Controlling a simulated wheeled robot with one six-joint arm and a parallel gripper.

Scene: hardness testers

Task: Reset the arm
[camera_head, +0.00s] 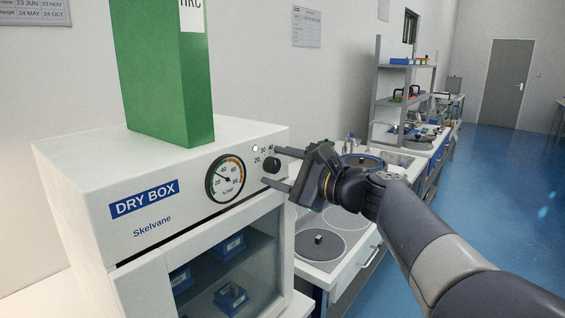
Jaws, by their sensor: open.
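My gripper (283,168) is open and points left at the front right corner of the white dry box (75,168). Its two fingers stand above and below the small black knob (271,165) on the box's front panel. I cannot tell whether they touch it. My dark grey arm reaches in from the lower right. The fingers hold nothing that I can see.
A green binder (165,75) stands on the dry box. The box's dial (226,178) and glass door (225,262) face me, with blue blocks inside. Behind my arm is a bench with round plates (320,246). Blue floor (500,180) is clear at right.

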